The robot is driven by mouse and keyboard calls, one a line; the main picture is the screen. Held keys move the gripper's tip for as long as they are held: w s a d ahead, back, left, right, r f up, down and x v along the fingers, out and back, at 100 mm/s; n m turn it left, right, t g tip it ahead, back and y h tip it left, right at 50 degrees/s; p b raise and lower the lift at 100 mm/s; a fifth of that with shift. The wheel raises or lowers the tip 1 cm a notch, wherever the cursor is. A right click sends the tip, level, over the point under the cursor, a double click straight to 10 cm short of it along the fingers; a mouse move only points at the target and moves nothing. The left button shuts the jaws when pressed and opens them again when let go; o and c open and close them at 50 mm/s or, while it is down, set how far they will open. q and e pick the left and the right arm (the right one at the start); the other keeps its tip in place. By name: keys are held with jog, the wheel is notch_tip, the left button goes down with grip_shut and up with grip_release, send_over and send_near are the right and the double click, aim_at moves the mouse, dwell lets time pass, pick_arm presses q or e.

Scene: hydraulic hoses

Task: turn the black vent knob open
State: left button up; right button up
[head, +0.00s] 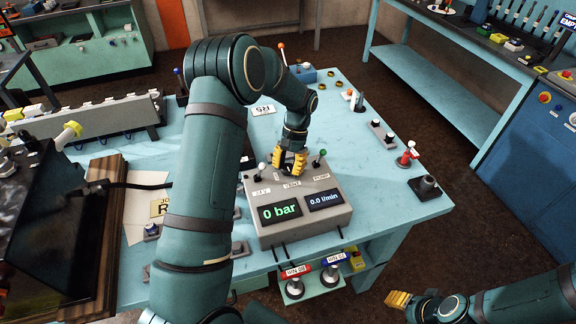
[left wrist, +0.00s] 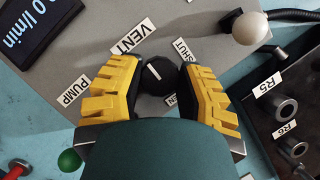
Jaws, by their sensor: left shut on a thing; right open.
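The black vent knob (left wrist: 157,75) shows in the left wrist view between the yellow fingers of my left gripper (left wrist: 160,88). It is round with a white pointer line and sits on the grey control box, beside the VENT label (left wrist: 133,36) and the SHUT label (left wrist: 186,60). My left gripper (head: 290,162) is shut on the knob, on top of the control box (head: 340,222) in the head view. The fingers hide the knob in the head view. My right gripper (head: 398,299) is open and empty at the lower right, off the table.
The box's displays read 0 bar (head: 279,211) and 0.0 l/min (head: 325,199). A white-ball lever (left wrist: 249,27) and a green-ball lever (left wrist: 69,160) stand near my left gripper. A red fitting (head: 405,159) stands on the right of the blue table (head: 345,130).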

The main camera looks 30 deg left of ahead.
pick_arm(q)
jog(key=shift+s+f, duration=0.15)
jog(key=o, duration=1.2)
jog(key=v, duration=1.2)
jog(key=shift+d, duration=0.1)
